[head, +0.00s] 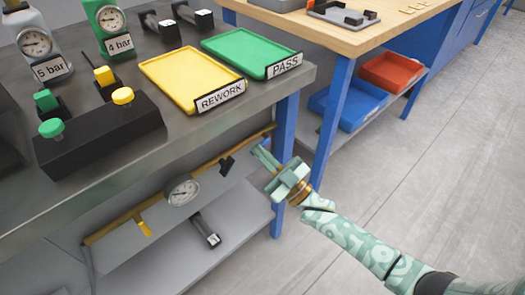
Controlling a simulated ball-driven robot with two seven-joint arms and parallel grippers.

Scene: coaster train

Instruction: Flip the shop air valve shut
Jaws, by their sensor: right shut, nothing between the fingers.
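A brass-yellow pipe (113,227) runs along a grey panel under the workbench. A short yellow lever (145,228) hangs down from it, set across the pipe, towards its left end. A round gauge (183,193) sits near the middle of the pipe, and a small black fitting (227,164) is further right. No label shows which part is the shop air valve. My right gripper (258,152) is shut and empty near the right end of the pipe, to the right of the black fitting. Whether its tips touch anything I cannot tell. My left gripper is out of view.
The grey bench top (200,128) overhangs the pipe. A blue bench leg (284,125) stands close behind my right gripper. A black-ended fitting (207,231) lies on the lower shelf (240,222). A yellow tray (180,70) and a green tray (245,50) lie above. Floor at right is clear.

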